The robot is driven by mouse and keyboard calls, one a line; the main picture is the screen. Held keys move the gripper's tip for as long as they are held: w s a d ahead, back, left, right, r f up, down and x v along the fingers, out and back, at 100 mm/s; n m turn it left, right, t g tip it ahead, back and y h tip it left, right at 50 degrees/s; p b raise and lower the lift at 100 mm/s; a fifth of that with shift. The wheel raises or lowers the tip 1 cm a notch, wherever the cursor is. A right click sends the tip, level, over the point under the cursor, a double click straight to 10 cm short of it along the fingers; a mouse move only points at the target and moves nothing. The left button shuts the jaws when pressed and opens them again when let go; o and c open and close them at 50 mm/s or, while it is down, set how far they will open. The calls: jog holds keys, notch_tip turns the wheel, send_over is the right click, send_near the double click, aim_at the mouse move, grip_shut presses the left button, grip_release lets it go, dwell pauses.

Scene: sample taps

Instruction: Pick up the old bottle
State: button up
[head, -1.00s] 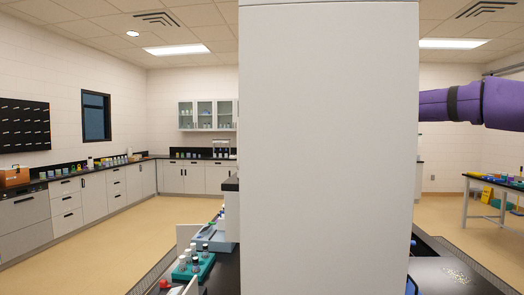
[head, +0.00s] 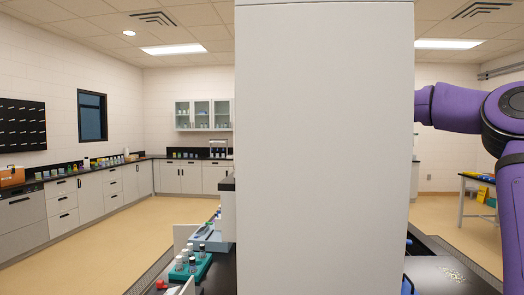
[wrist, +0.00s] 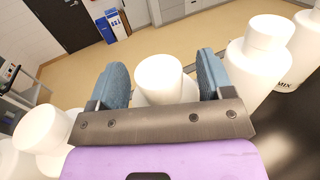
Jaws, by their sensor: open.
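My gripper (wrist: 162,68) is open in the wrist view, with one blue finger pad on each side of a white capped bottle (wrist: 160,88). The bottle's cap and upper body show between the pads; its lower part is hidden behind the gripper's crossbar. I cannot tell whether the pads touch it. No label shows on it, and I cannot tell which bottle is the old one. The head view shows my purple arm at the right, but not the gripper or these bottles.
More white bottles stand close by: one just right (wrist: 250,75), one farther right marked "MIX" (wrist: 305,50), and one at left (wrist: 45,132). In the head view a large pale column (head: 325,150) blocks the middle. A teal rack (head: 190,268) holds small bottles at lower left.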

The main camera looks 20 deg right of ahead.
jog(key=shift+w+a, duration=0.15)
grip_shut()
jog(key=shift+r, duration=0.15)
dwell(0.5)
